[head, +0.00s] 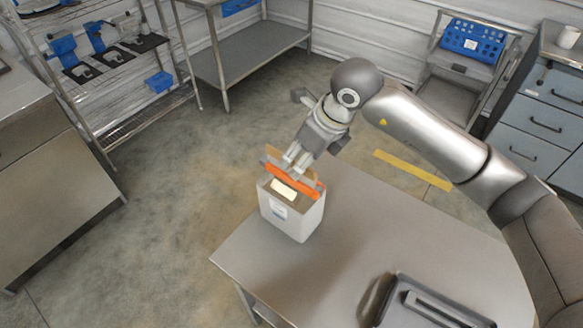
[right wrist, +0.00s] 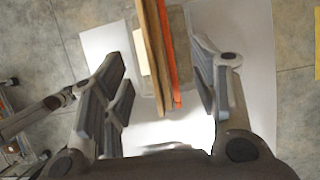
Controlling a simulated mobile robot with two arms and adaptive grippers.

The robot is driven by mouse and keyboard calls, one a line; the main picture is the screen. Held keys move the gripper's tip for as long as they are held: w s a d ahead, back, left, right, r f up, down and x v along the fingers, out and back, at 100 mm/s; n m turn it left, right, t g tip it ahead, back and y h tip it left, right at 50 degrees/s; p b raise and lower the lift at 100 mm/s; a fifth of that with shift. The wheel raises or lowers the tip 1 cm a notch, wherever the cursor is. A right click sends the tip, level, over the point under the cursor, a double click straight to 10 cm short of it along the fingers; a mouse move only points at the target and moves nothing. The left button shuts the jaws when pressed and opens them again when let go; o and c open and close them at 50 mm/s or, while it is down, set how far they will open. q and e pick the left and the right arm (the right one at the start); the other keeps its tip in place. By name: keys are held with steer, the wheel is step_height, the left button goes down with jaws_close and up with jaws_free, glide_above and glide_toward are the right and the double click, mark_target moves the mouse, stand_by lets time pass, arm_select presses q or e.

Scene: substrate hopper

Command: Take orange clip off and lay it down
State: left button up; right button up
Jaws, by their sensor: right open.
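The orange clip (head: 292,180) is a long bar along the top of a brown bag (head: 275,160) that stands up out of a white bin (head: 291,221) on the metal table. In the right wrist view the clip (right wrist: 170,60) runs beside the bag's upright brown edge (right wrist: 153,55). My right gripper (head: 291,163) is above the bin, right at the clip in the head view. In the right wrist view its fingers (right wrist: 158,88) are open, one on each side of the clip and bag edge, with gaps on both sides. My left gripper is not in view.
The metal table (head: 390,235) has clear surface to the right of the bin. A dark grey tray (head: 425,305) lies near its front edge. A shelf rack with blue holders (head: 64,46) stands at the left, and drawers (head: 545,115) at the right.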

steer(key=shift+w+a+f, duration=0.1)
steer(key=shift+a+f, duration=0.1)
steer(key=shift+f, duration=0.25)
steer(key=shift+w+a+f, duration=0.1)
steer(key=shift+w+f, duration=0.05)
steer(key=shift+f, duration=0.1)
steer(key=p+x, duration=0.2)
steer(key=x, duration=0.2)
steer(key=shift+f, duration=0.15)
steer(key=shift+a+f, duration=0.15)
steer(key=shift+f, duration=0.3)
steer(key=c, duration=1.1)
steer(key=shift+r, duration=0.25)
step_height(320, 180, up, 9)
steer(key=shift+r+b, duration=0.1)
steer(key=shift+b, duration=1.05)
arm_select(q)
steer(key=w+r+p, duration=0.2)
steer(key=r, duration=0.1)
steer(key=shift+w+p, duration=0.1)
steer(key=shift+p, duration=0.3)
arm_select(e)
step_height(320, 180, up, 7)
steer(key=shift+r, duration=0.2)
